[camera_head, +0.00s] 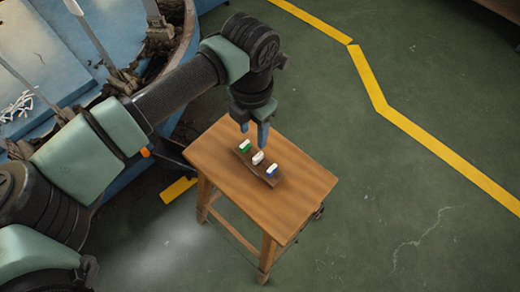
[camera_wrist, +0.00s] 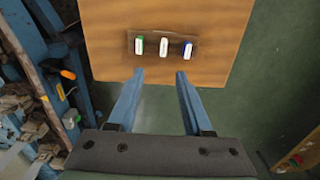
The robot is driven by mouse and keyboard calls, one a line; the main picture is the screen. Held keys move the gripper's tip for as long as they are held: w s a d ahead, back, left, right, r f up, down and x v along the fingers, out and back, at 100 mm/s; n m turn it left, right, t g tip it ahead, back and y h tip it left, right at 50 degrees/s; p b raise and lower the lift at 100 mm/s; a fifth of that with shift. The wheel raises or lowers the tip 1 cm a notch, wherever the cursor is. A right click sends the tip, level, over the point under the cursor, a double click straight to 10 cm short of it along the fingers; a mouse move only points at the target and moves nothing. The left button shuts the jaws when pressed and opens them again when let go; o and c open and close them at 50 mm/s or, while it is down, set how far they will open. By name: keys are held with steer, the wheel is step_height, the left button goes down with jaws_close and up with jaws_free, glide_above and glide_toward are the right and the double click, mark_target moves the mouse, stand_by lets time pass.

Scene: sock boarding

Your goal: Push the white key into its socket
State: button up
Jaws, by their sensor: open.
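The white key (camera_head: 258,157) is the middle one of three keys on a dark brown strip (camera_head: 268,174) lying on the wooden table. It also shows in the wrist view (camera_wrist: 164,46). The green and white key (camera_head: 245,146) is on one side of it and the blue and white key (camera_head: 272,170) on the other. My gripper (camera_head: 255,143) is open and empty above the table, near the green end of the strip. In the wrist view its two blue fingers (camera_wrist: 160,73) are apart, with the keys beyond the tips. The socket under the white key is hidden.
The wooden table (camera_head: 305,187) is otherwise bare. A blue machine (camera_head: 45,45) with worn parts stands to the left, near my arm. Green floor with a yellow line (camera_head: 372,85) lies open to the right.

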mark_target(258, 156)
steer(key=f, duration=0.7)
steer(key=d+f, duration=0.1)
steer(key=f, duration=0.3)
steer(key=shift+w+f, duration=0.1)
jaws_close()
